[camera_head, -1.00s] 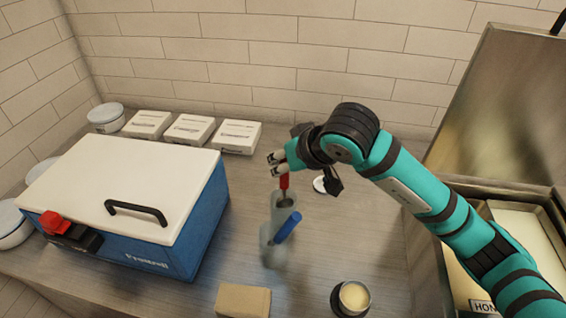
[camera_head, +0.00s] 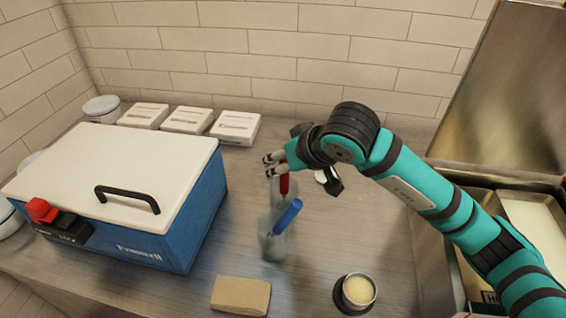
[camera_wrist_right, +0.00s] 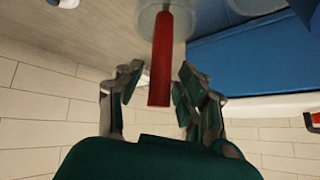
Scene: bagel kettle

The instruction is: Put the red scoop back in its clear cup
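The red scoop (camera_head: 284,184) stands handle-up, with its lower part in a clear cup (camera_head: 278,208). Its red handle (camera_wrist_right: 161,62) also shows in the right wrist view, with the clear cup around its far end. My right gripper (camera_head: 269,164) is at the top of the handle. In the wrist view the fingers of my right gripper (camera_wrist_right: 158,88) are spread on either side of the handle, with a small gap visible. The scoop's head is hard to make out through the cup. My left gripper is not in view.
A blue-handled scoop (camera_head: 288,216) stands in a clear cup (camera_head: 272,245) just in front. A blue box with a white lid (camera_head: 120,180) is at left. A brown packet (camera_head: 241,295) and a small round tub (camera_head: 358,290) lie near the front. White boxes (camera_head: 187,119) line the wall.

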